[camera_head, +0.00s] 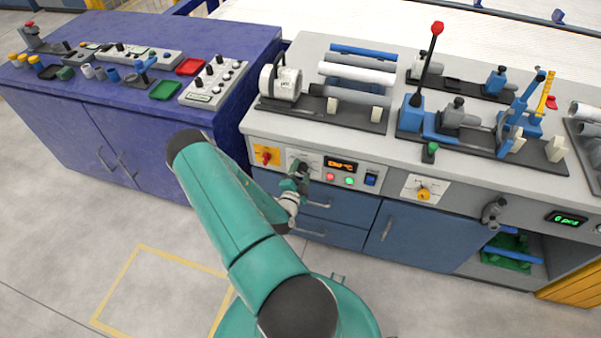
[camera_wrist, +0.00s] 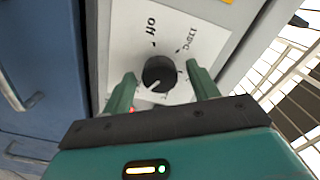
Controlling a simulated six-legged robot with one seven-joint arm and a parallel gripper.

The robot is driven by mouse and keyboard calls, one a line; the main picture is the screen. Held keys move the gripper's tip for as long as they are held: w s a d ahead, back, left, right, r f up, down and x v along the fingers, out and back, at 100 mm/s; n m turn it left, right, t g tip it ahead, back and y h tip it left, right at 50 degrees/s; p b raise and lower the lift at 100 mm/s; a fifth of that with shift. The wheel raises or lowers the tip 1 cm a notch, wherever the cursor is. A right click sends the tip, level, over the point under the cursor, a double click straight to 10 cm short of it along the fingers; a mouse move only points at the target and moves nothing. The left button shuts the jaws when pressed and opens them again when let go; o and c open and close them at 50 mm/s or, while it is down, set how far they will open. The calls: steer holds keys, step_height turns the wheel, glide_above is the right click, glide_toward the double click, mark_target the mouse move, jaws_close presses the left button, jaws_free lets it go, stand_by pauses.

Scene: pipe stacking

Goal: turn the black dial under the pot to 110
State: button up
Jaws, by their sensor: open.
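The black dial (camera_wrist: 159,72) sits on a white plate (camera_wrist: 128,45) in the wrist view. Its white pointer line points to the lower left there. Lettering like "Off" stands above the dial, and small print like "110°C" stands to its upper right; both are rotated. My gripper (camera_wrist: 163,86) is open, one finger on each side of the dial. I cannot tell whether either finger touches it. In the head view my gripper (camera_head: 297,178) is at the front panel and largely hides the dial. A round pale pot-like vessel (camera_head: 281,84) lies on the counter above.
Right of the white plate are an orange display (camera_head: 342,165), small lit buttons and a blue switch (camera_head: 370,180). A red knob on a yellow plate (camera_head: 266,156) is to the left. Pipes (camera_head: 357,73) lie in a rack on the counter above. Blue drawers (camera_head: 318,215) are below.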

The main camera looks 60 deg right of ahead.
steer(key=c, duration=1)
